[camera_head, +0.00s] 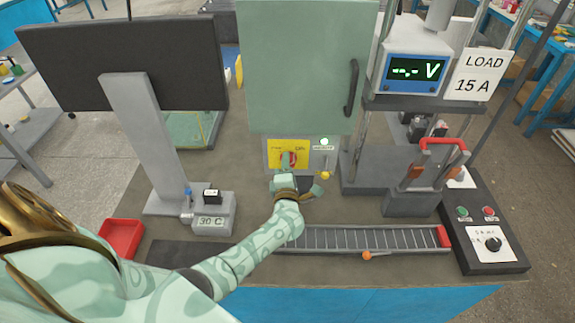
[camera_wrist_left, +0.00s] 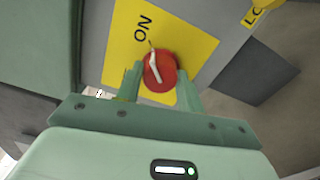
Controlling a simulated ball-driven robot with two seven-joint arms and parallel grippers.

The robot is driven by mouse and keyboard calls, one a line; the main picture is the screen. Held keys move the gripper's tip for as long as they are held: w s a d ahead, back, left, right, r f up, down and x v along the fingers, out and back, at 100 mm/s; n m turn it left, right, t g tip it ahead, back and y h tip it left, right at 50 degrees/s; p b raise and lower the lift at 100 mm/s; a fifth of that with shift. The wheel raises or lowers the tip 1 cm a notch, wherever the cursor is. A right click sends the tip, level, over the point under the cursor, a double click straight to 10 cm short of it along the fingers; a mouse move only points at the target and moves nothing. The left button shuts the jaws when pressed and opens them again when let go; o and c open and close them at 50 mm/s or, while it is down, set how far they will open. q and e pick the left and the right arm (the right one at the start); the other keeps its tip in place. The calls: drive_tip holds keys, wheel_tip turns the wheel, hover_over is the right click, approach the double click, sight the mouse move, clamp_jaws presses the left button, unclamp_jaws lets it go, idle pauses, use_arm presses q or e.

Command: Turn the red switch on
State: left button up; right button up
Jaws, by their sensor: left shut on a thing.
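The red switch (camera_head: 292,158) is a round knob on a yellow plate (camera_head: 272,149) below the green cabinet door. In the left wrist view the red switch (camera_wrist_left: 168,66) carries a white line, one end of which lies near the word ON on the yellow plate (camera_wrist_left: 190,40). My left gripper (camera_head: 286,164) reaches the knob from the front. In the left wrist view the left gripper (camera_wrist_left: 160,79) has one finger on each side of the knob, shut on it. The fingers partly hide the knob's sides. My right gripper is not in view.
The green cabinet (camera_head: 300,65) stands behind. A monitor (camera_head: 125,60) and red tray (camera_head: 121,238) are at left. A roller track (camera_head: 365,239), voltage meter (camera_head: 415,72) and black control box (camera_head: 485,235) are at right. A small lamp (camera_head: 324,141) glows pale green.

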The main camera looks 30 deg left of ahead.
use_arm(q)
drive_tip(key=shift+f, duration=0.15)
drive_tip(key=o, duration=1)
drive_tip(key=shift+s+d, duration=0.1)
drive_tip(key=p+v, duration=0.1)
drive_tip(key=v, duration=1.5)
drive_tip(key=shift+s, duration=0.15)
